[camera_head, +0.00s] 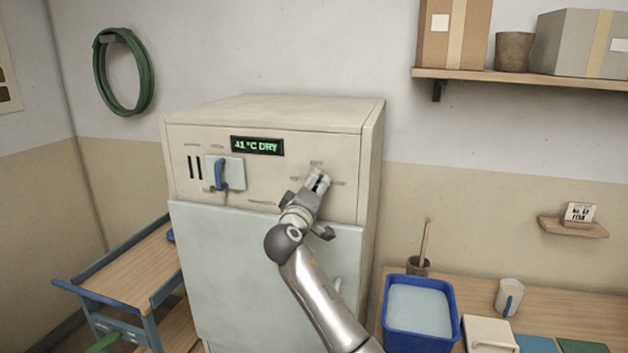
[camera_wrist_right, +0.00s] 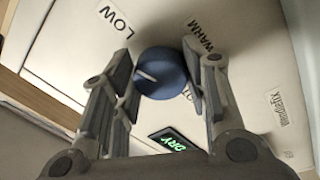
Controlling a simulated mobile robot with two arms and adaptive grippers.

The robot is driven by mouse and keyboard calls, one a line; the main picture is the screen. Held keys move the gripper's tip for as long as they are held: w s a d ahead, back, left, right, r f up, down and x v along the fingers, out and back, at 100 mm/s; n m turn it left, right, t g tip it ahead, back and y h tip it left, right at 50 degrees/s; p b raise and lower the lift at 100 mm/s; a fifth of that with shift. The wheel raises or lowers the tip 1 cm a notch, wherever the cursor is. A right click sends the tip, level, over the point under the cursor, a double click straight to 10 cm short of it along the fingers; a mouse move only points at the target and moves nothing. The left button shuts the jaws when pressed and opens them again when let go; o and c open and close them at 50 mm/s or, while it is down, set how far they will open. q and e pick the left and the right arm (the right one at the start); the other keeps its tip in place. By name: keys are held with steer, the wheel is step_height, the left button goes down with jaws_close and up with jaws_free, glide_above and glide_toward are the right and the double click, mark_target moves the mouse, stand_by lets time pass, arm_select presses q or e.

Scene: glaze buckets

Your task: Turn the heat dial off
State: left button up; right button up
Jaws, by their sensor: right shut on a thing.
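The heat dial (camera_wrist_right: 162,73) is a round blue knob with a pale pointer mark. In the wrist view the mark points left, toward one finger. LOW and WARM labels show around it, and another label is partly hidden, ending in "OT". My right gripper (camera_head: 318,181) is at the front panel of the cream cabinet (camera_head: 275,116) and hides the dial in the head view. In the wrist view its fingers (camera_wrist_right: 160,80) are shut on the dial from both sides. The green display (camera_head: 257,146) reads 41 °C DRY. My left gripper is not in view.
A blue lever (camera_head: 221,175) sits on the panel's left. A wood-topped cart (camera_head: 128,265) stands left of the cabinet. At right, a table (camera_head: 472,290) bears a blue tub (camera_head: 387,325), a mug (camera_head: 509,297) and a pot (camera_head: 418,266). A shelf (camera_head: 470,76) with boxes hangs above.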

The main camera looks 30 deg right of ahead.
steer(key=n+p, duration=0.6)
steer(key=n, duration=0.1)
steer(key=n+y+p, duration=0.1)
steer(key=n+p, duration=0.5)
steer(key=p, duration=0.1)
steer(key=shift+r+n, duration=0.2)
steer(key=shift+n, duration=0.2)
steer(key=shift+n+p, duration=0.3)
steer(key=shift+n, duration=0.5)
steer(key=shift+f, duration=0.1)
steer(key=o, duration=1)
